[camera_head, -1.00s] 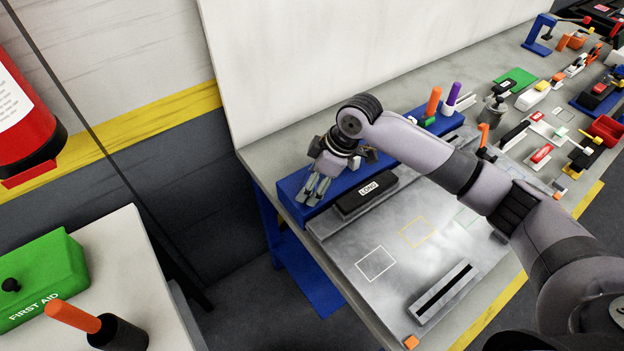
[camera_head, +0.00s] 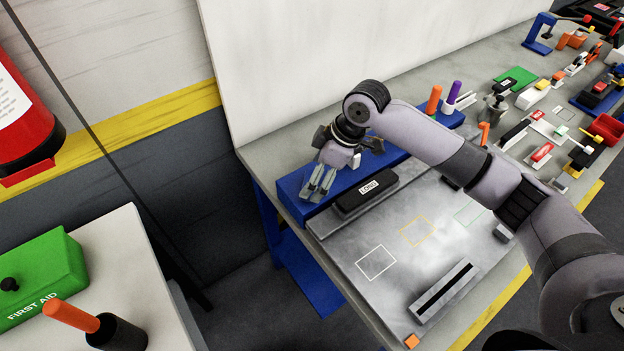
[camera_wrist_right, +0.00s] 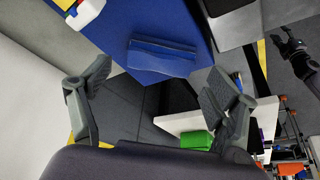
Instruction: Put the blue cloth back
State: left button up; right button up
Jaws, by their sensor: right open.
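The blue cloth (camera_wrist_right: 162,57) shows in the right wrist view as a folded, darker blue strip lying on the blue rack (camera_wrist_right: 125,18). In the head view I cannot make the cloth out near the gripper. My right gripper (camera_head: 318,186) is over the left end of the blue rack (camera_head: 291,188) in the head view. In the right wrist view its two fingers (camera_wrist_right: 160,78) are wide apart, one to each side of the cloth, with nothing between the pads. A black gripper (camera_wrist_right: 298,57), apparently my left one, shows at the right edge; its fingers are too small to judge.
A black case (camera_head: 366,194) marked "LONG" lies beside the rack on a grey plate (camera_head: 352,236) with coloured outlines. An orange-handled tool (camera_head: 433,100) and a purple one (camera_head: 454,92) stand at the rack's far end. A green first aid box (camera_head: 40,275) is at lower left.

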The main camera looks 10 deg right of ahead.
jog(key=b+v, duration=0.1)
jog(key=v, duration=0.8)
jog(key=shift+r, duration=0.25)
dwell(1.0)
